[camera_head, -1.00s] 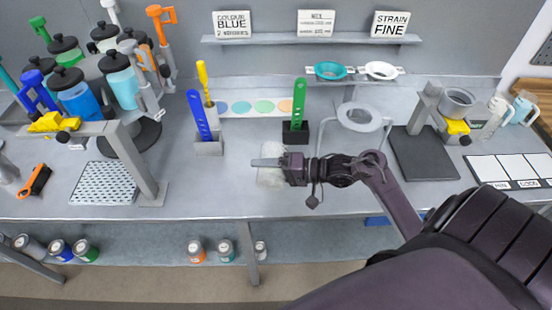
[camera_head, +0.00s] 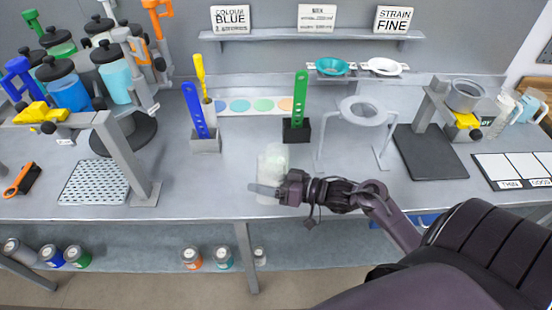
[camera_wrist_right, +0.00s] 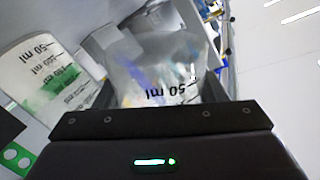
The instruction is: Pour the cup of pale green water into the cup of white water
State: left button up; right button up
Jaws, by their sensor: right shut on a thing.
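My right gripper (camera_head: 266,191) comes in from the right and is shut on a clear cup, which shows in the right wrist view (camera_wrist_right: 160,75) between the fingers with a "50 ml" mark. A second clear cup with printed marks (camera_wrist_right: 45,80) stands close to the left of it there, with a green patch showing on or through it. In the head view a pale, whitish-green cup (camera_head: 273,160) shows just behind the gripper. The two cups overlap there, and the tint of each one's water is hard to tell. My left gripper is not in view.
A green paddle in a black holder (camera_head: 297,130) stands behind the cups, and a blue paddle in a grey holder (camera_head: 206,142) behind left. A white ring stand (camera_head: 364,111) is to the right. A perforated tray (camera_head: 95,184) lies left. The bench front is clear around the gripper.

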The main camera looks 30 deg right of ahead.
aim_at(264, 199)
jog(key=f, duration=0.1)
jog(key=f+n+b, duration=0.1)
jog(key=f+b, duration=0.1)
jog(key=shift+s+a+f+t, duration=0.1)
jog(key=shift+s+a+t, duration=0.2)
jog(key=n+b, duration=0.1)
jog(key=f+n+b, duration=0.1)
jog(key=n, duration=0.1)
jog(key=shift+s+a, duration=0.35)
jog(key=shift+s, duration=0.05)
jog(key=shift+s+a+n+t+b, duration=0.15)
jog(key=shift+n+t+b, duration=0.25)
jog(key=shift+n, duration=0.3)
